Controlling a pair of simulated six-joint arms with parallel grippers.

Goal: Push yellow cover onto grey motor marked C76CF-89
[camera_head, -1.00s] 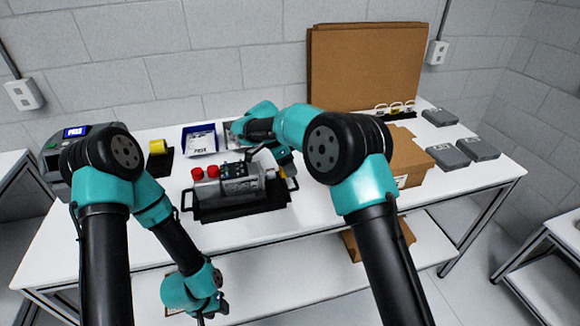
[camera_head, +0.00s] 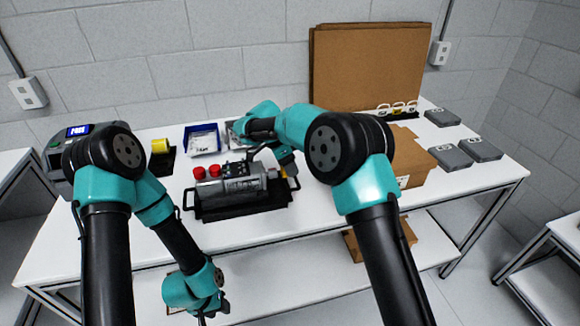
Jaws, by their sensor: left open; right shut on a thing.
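The grey motor (camera_head: 240,187) with two red caps (camera_head: 198,173) lies in a black tray (camera_head: 240,211) with side handles at the middle of the table. Its marking is too small to read. My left gripper (camera_head: 207,316) hangs low in front of the table's front edge, open and away from the motor.
A yellow roll (camera_head: 159,147) on a black holder and a blue bin (camera_head: 202,140) stand at the back left. A cardboard box (camera_head: 411,160) stands to the right, with grey cases (camera_head: 480,149) beyond it. The table front left is clear.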

